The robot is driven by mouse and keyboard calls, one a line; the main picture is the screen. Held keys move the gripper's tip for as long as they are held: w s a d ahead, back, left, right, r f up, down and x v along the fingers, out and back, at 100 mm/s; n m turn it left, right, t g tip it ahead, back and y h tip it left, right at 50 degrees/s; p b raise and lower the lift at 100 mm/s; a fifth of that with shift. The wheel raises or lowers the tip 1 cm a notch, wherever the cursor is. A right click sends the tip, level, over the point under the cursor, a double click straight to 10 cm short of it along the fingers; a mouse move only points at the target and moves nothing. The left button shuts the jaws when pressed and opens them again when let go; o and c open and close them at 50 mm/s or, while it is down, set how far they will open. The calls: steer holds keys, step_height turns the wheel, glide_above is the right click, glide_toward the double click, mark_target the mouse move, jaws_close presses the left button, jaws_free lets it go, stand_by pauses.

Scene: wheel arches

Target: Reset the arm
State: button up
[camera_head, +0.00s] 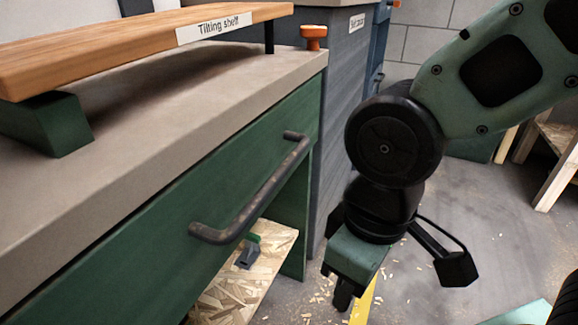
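My arm comes in from the upper right and bends down at a round black joint. My gripper (400,281) hangs below it, to the right of the workbench and over the floor. Its black fingers are spread apart, and I see nothing held between them. A green block-shaped part of the hand partly hides the near side.
The workbench (150,170) has a green drawer with a dark handle (250,205). On top are a wooden tilting shelf (120,50) and an orange knob (313,36). A chipboard lower shelf (240,285) holds a small grey-green item. A grey cabinet (345,90) stands behind. Wood chips litter the floor.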

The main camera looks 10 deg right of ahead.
step_height(320, 180, up, 49)
steer(key=p, duration=4.7)
steer(key=shift+f, duration=0.15)
